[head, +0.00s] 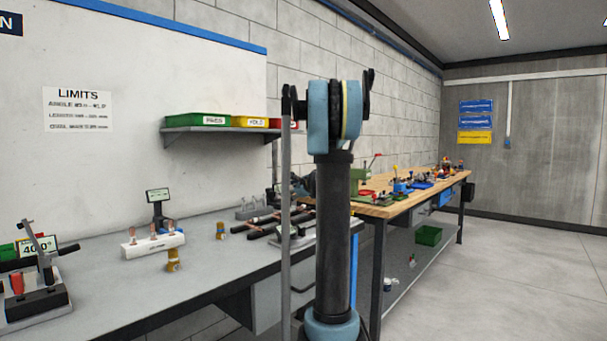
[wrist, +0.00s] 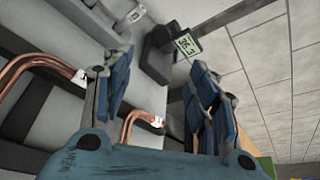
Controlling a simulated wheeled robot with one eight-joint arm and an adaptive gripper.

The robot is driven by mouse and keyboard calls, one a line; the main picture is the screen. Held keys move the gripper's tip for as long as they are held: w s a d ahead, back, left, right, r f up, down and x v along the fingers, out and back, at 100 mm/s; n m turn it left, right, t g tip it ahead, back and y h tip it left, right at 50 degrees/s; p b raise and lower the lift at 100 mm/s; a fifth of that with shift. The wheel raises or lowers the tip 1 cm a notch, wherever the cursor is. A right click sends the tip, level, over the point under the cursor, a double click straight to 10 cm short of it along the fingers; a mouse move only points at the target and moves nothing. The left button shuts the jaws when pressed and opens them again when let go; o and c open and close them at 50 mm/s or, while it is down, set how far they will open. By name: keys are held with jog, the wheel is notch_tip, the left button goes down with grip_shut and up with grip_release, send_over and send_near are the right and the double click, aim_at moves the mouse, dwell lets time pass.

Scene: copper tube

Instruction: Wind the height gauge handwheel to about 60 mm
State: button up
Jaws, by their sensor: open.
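In the wrist view a small display (wrist: 187,45), reading about 36.3, sits on a dark upright body (wrist: 157,52); it looks like the height gauge, seen tilted. I cannot make out its handwheel. My gripper (wrist: 160,72) is open, its blue fingers apart with nothing held between them. The dark body and display lie beyond the fingertips, towards the right finger. In the head view my arm blocks the middle of the bench, and I cannot clearly make out the gauge or my gripper there.
Bent copper tubes (wrist: 38,66) lie near my fingers; another tube (wrist: 132,122) curves between them. In the head view a white block with copper pieces (head: 152,245), a small display (head: 158,195) and an angle fixture (head: 38,285) stand on the grey bench (head: 110,305). A shelf (head: 215,129) overhangs it.

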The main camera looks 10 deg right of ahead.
jog(key=d+r+m+g+y, duration=0.2)
jog(key=d+r+m+y, duration=0.1)
jog(key=m, duration=0.6)
jog(key=d+r+m+g+y, duration=0.1)
jog(key=d+r+m+y, duration=0.2)
jog(key=r+m, duration=0.3)
jog(key=m, duration=0.2)
jog(key=shift+m+g+y, duration=0.3)
jog(key=shift+m+g, duration=0.1)
jog(key=shift+s+r, duration=0.1)
